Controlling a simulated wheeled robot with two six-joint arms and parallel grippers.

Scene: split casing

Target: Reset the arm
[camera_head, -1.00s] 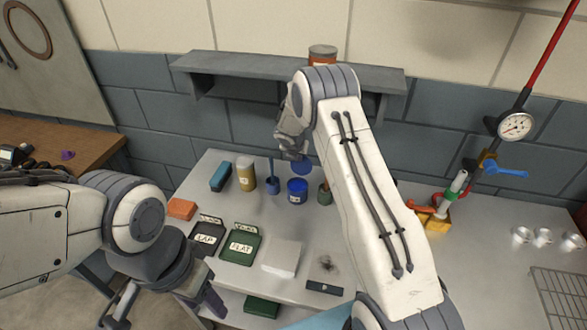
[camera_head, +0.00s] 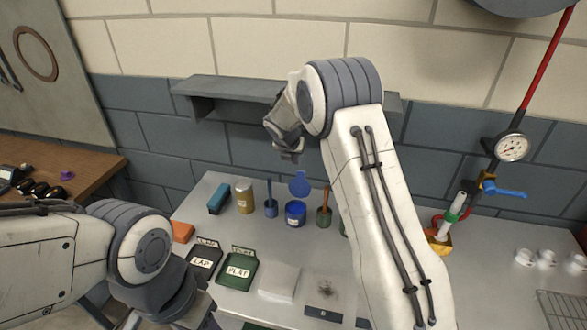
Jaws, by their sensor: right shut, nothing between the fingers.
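My right arm rises from the bottom right. Its gripper (camera_head: 287,150) is shut and empty, held in the air in front of the wall shelf (camera_head: 240,89), above the bench and apart from the things on it. My left arm comes in from the left. Its gripper (camera_head: 168,322) is low at the bottom edge, left of the bench and partly cut off; its two fingers look spread with nothing seen between them.
On the bench (camera_head: 385,318) stand a blue open tin (camera_head: 295,214), a yellow can (camera_head: 244,199), a blue box (camera_head: 219,200), LAP (camera_head: 201,262) and FLAT (camera_head: 239,269) holders and a white block (camera_head: 279,283). A gauge (camera_head: 512,148) stands right.

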